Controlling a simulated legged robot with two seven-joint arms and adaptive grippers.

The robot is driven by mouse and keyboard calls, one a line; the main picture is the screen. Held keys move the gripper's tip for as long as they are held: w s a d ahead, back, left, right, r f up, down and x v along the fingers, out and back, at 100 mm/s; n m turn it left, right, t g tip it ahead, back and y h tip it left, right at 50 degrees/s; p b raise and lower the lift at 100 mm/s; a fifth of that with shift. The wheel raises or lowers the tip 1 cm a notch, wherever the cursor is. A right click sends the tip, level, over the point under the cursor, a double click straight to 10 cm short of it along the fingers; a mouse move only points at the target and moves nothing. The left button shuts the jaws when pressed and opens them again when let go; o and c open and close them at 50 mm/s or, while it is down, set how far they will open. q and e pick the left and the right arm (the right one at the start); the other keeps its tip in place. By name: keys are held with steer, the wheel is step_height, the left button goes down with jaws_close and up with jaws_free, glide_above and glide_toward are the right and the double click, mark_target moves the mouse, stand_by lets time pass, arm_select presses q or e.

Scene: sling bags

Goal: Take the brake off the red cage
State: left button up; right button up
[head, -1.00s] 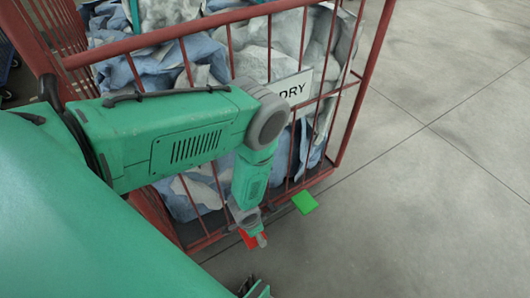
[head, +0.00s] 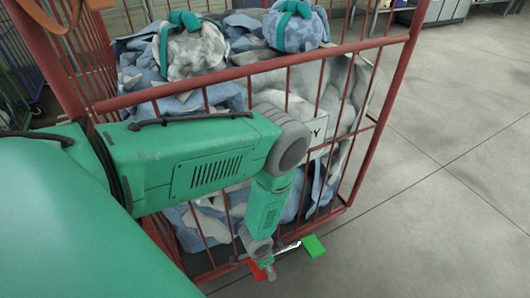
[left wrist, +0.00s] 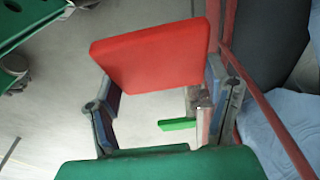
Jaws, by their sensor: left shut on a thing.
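The red cage (head: 250,70) stands in front of me, filled with laundry. Low at its front are a red pedal (head: 257,271) and a green pedal (head: 313,246), with a pale metal bar between them. My left gripper (head: 266,266) is down at the red pedal. In the left wrist view the red pedal (left wrist: 150,55) lies between the two fingers of my left gripper (left wrist: 160,100), which are shut on it. The green pedal (left wrist: 178,124) shows behind, apart from the fingers. My right gripper is not in view.
Grey and blue laundry bundles with green straps (head: 195,50) fill the cage. A white sign, partly hidden by my arm, hangs on the front bars. Open concrete floor (head: 440,190) lies to the right. Other carts stand at the far left.

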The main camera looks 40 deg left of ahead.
arm_select(q)
steer(key=shift+w+d+r, duration=0.1)
steer(key=shift+w, duration=0.25)
steer(key=o, duration=1.4)
steer(key=shift+s, duration=0.1)
steer(key=r, duration=0.4)
steer(key=s+r, duration=0.1)
steer(key=r, duration=0.6)
steer(key=shift+s+a+r, duration=0.25)
steer(key=shift+a+r, duration=0.05)
steer(key=shift+r, duration=0.05)
steer(key=shift+r, duration=0.1)
